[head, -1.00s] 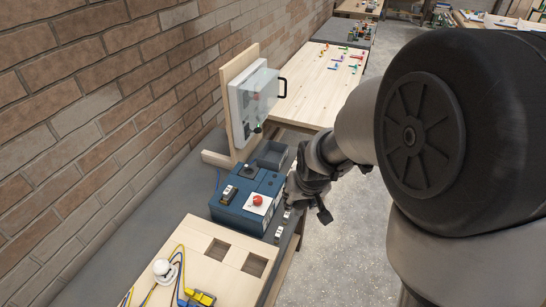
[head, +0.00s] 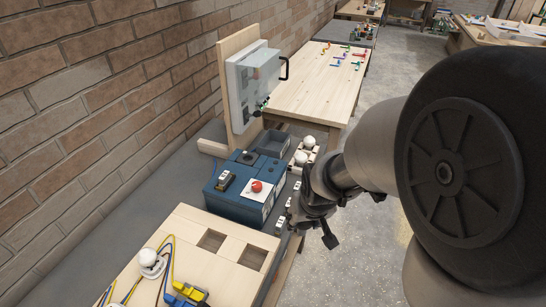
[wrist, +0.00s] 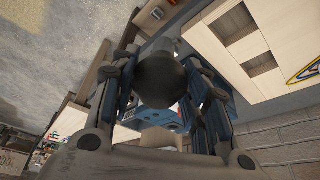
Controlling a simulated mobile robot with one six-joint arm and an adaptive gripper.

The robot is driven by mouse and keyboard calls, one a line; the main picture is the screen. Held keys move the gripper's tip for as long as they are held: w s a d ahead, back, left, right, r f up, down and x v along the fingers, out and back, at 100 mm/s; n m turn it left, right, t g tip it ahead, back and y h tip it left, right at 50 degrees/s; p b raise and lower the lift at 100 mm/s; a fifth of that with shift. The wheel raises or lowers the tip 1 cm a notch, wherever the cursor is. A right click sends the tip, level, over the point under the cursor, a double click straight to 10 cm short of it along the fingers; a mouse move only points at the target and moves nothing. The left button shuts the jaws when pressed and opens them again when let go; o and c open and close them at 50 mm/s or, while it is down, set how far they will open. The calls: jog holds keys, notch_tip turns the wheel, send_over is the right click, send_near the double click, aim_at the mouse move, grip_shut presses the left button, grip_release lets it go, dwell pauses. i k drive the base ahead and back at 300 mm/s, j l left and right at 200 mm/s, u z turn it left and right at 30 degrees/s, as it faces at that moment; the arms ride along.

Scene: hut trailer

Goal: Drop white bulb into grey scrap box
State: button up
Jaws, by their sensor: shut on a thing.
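My gripper (wrist: 162,62) is shut on a rounded bulb (wrist: 160,85), which looks dark grey in shadow in the wrist view. In the head view my gripper (head: 303,222) is beside the right side of the blue box, and the held bulb cannot be made out. The grey scrap box (head: 271,143) is an open bin behind the blue box, up and left of my gripper. Two white bulbs (head: 309,142) stand in a light holder to the right of the bin. Another white bulb (head: 148,257) sits on the wired wooden board at lower left.
A blue box (head: 240,200) with a red button (head: 257,186) stands between the wooden board (head: 190,230) and the bin. A clear-fronted panel (head: 252,85) on an upright board stands behind the bin. A brick wall is at left. Open floor (head: 365,230) lies right of the bench.

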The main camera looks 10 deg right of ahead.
aim_at(278, 150)
jog(key=i+l, duration=0.75)
jog(key=i+l+u, duration=0.25)
jog(key=i+l, duration=0.35)
jog(key=i+l+u, duration=0.2)
jog(key=i+l, duration=0.35)
jog(key=l, duration=0.2)
jog(key=u, duration=1.5)
